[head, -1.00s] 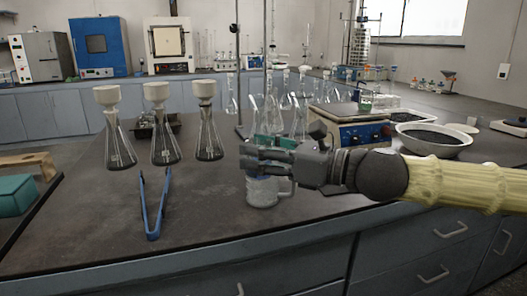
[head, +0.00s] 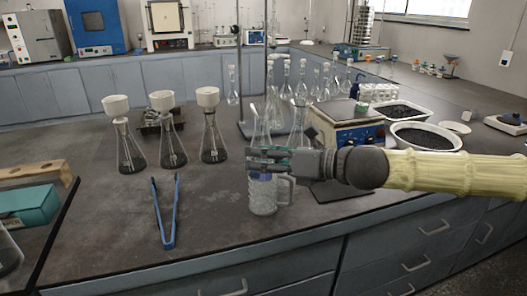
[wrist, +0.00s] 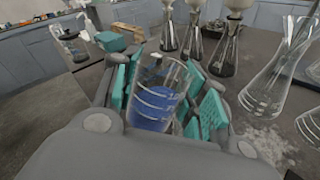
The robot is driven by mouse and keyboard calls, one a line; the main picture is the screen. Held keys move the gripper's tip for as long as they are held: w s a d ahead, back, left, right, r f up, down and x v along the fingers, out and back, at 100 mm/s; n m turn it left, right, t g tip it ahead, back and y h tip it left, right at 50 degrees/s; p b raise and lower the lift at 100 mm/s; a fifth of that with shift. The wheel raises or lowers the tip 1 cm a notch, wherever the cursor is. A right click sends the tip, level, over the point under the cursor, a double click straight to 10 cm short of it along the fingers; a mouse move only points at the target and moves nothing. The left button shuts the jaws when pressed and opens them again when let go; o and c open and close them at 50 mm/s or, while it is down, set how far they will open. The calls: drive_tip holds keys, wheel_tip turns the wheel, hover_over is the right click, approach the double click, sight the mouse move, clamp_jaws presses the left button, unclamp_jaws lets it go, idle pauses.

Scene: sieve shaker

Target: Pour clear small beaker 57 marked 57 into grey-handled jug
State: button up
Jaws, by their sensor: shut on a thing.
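My gripper (head: 268,160) is shut on a clear small beaker (wrist: 158,100) holding blue liquid. The teal finger pads press on both sides of the beaker in the wrist view. No number on it can be read. In the head view the fingers hide most of the beaker. The jug (head: 263,198), clear with a greyish handle (head: 287,190) on its right, stands on the bench just below the gripper. The fingers overlap the jug's upper part in the picture, so its rim is hidden. I cannot tell whether beaker and jug touch.
Blue tongs (head: 167,215) lie left of the jug. Several flasks with funnels (head: 167,140) stand behind them. Clear glassware (head: 299,125) and a balance (head: 345,130) are close behind the gripper. A teal box (head: 28,206) is at far left. Bench between tongs and jug is clear.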

drive_tip(key=shift+w+d+r+m+g+h+p, duration=0.15)
drive_tip(key=shift+w+r+m+p, duration=0.4)
drive_tip(key=shift+p, duration=1.7)
drive_tip(key=shift+w+a+r+m+g+h+p, duration=0.1)
drive_tip(key=shift+w+r+m+g+h+p, duration=0.4)
drive_tip(key=shift+p, duration=1.7)
drive_tip(key=shift+w+f+m+y, duration=0.25)
drive_tip(key=shift+f, duration=0.3)
drive_tip(key=shift+d+r+p, duration=0.1)
drive_tip(key=shift+p, duration=0.35)
drive_tip(key=shift+w, duration=0.1)
drive_tip(key=shift+w+r+m+p, duration=0.15)
drive_tip(key=shift+m+p, duration=0.25)
drive_tip(key=shift+p, duration=1.1)
drive_tip(key=shift+w+f+m+g+p, duration=0.15)
drive_tip(key=shift+f+m+g+p, duration=0.9)
drive_tip(key=shift+p, duration=1.8)
drive_tip(key=shift+w+r+m+g+p, duration=0.1)
drive_tip(key=shift+r+m+g+p, duration=0.2)
drive_tip(key=shift+m+p, duration=0.9)
drive_tip(key=shift+p, duration=1.75)
